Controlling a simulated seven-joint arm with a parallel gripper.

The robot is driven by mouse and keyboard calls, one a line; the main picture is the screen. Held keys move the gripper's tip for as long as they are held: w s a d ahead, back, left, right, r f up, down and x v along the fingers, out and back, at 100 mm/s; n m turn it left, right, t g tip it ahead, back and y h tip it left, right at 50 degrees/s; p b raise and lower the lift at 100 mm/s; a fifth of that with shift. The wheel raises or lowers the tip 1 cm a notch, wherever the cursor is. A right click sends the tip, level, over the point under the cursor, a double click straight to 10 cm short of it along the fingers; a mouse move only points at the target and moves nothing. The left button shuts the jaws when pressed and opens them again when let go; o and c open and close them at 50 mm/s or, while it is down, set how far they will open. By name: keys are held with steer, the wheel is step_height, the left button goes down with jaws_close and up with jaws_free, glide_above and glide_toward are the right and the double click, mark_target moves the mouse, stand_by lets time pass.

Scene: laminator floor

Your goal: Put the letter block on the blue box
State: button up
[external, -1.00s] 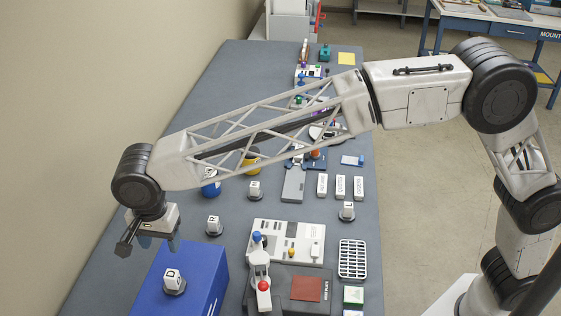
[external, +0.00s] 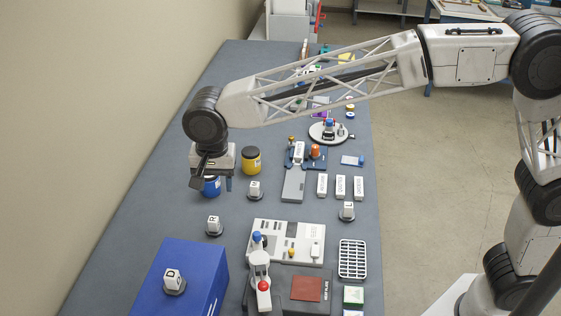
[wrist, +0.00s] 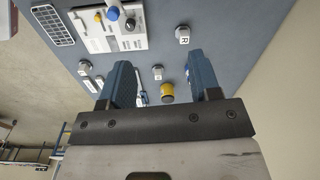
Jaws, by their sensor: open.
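The D block (external: 173,279) sits on the blue box (external: 205,268) at the lower left. The R block (external: 214,224) stands on the table behind the box. Another letter block (external: 255,189), its letter hard to read, stands farther back, and the L block (external: 347,210) is to the right. In the wrist view, the unclear block (wrist: 157,72) shows between my fingers (wrist: 163,78).
A white panel (external: 288,240), a press with a red plate (external: 306,289) and a white grille (external: 352,259) lie to the right. White labelled pieces (external: 340,187) stand farther back. The table's left strip is clear.

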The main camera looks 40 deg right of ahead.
steer(key=s+d+r+n+t, duration=0.1)
steer(key=s+d+r+n, duration=0.15)
steer(key=d, duration=1.55)
steer(key=s+d+r+n, duration=0.1)
steer(key=s+d, duration=0.2)
steer(key=d, duration=1.5)
steer(key=s+d+f+n, duration=0.1)
steer(key=s+d+f, duration=0.2)
steer(key=s+d, duration=0.4)
steer(key=s+d+f+n+t, duration=0.1)
steer(key=s+d+f, duration=0.2)
steer(key=s+d, duration=0.4)
steer(key=s+d+f+n, duration=0.1)
steer(key=s+d+f, duration=0.3)
steer(key=s+d, duration=0.3)
steer(key=shift+s+d+n, duration=0.15)
steer(key=shift+d+n, duration=0.2)
steer(key=shift+d, duration=0.6)
